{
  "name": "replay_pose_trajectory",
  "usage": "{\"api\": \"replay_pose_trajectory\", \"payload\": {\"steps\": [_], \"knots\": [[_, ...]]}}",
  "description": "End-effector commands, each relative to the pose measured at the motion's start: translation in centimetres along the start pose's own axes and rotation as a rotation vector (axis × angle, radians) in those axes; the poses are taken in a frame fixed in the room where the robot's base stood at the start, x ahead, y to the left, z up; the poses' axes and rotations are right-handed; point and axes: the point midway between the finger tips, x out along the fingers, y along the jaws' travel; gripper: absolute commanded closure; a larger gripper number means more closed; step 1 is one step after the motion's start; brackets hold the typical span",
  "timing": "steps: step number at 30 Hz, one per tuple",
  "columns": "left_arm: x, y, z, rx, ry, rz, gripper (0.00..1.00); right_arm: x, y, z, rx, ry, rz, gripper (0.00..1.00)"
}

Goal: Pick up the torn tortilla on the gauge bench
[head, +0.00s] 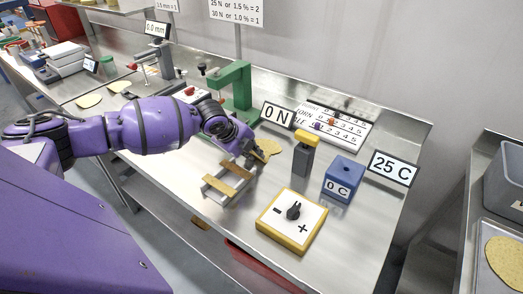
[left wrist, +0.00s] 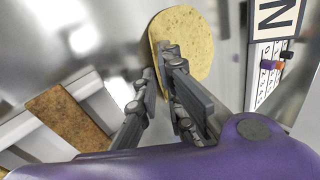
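In the left wrist view the tortilla (left wrist: 190,30) is at top centre, partly covered by the fingers. I cannot make out a tear clearly. My left gripper (left wrist: 160,78) is low over the bench, with a gap between its fingers. Its tips are at the tortilla's near edge; whether they touch it I cannot tell. My right gripper is not in view.
A wood-slatted metal rack (head: 228,182) is beside the gripper. A green press (head: 236,86) stands behind it. A yellow-capped post (head: 303,152), blue block (head: 343,176) and dial box (head: 291,222) stand to the right.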

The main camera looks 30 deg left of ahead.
Motion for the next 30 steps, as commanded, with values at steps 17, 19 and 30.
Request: {"api": "replay_pose_trajectory", "payload": {"steps": [17,19,30], "knots": [[-0.5,-0.4,0.1,0.0,-0.001,-0.002,1.0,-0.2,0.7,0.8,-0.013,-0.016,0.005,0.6],[-1.0,-0.7,0.1,0.0,0.0,-0.003,1.0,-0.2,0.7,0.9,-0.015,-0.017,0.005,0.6],[-9.5,-1.0,-0.9,0.005,-0.005,-0.002,1.0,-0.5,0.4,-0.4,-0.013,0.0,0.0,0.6]]}}
